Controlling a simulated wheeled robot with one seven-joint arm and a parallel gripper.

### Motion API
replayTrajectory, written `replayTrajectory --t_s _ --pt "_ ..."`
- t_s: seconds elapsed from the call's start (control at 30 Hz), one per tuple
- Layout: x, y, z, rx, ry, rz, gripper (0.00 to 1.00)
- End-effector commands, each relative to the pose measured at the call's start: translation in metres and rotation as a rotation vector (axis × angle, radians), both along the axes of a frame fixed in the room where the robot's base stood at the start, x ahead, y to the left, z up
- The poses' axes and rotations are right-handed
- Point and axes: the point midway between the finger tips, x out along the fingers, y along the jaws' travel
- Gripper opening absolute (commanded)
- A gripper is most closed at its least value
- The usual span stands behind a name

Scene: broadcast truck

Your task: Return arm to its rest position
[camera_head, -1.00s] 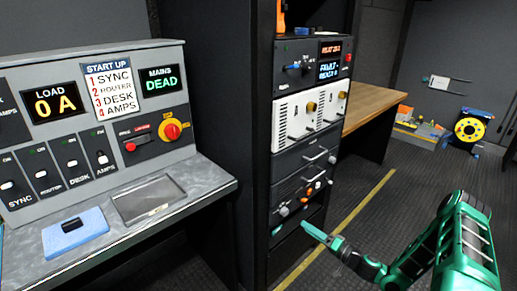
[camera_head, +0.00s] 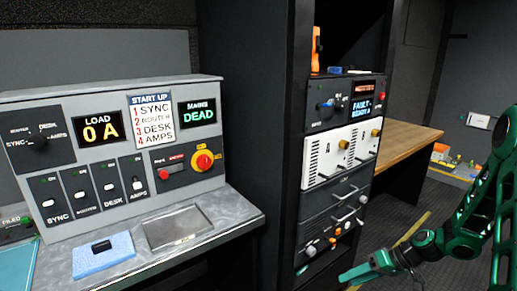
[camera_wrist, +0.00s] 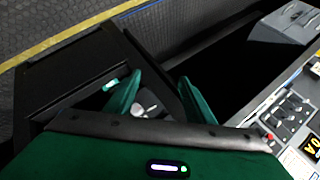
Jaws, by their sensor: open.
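My green arm comes in from the right edge in the head view. My gripper (camera_head: 350,275) is low, in front of the lower part of the equipment rack (camera_head: 335,205), and holds nothing that I can see. In the wrist view my gripper (camera_wrist: 158,92) shows two green fingers set apart, with dark rack surfaces and a grey knob beyond them. Whether the fingers touch the rack cannot be told.
A control desk (camera_head: 243,217) with switches and a red and yellow knob (camera_head: 203,160) stands at left. A wooden bench (camera_head: 405,140) stands behind the rack. Open floor with a yellow line (camera_wrist: 75,38) lies beside the rack.

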Motion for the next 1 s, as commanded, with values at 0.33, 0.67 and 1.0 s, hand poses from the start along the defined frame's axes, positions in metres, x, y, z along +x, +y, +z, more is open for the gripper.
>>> replayTrajectory --t_s 0.33,0.67,1.0 --pt "-0.054 -0.041 0.068 -0.273 0.161 -0.035 0.49" --pt "-0.119 -0.074 0.140 -0.477 0.287 -0.181 0.49" --pt "-0.203 -0.094 0.206 -0.600 0.390 -0.414 0.49"
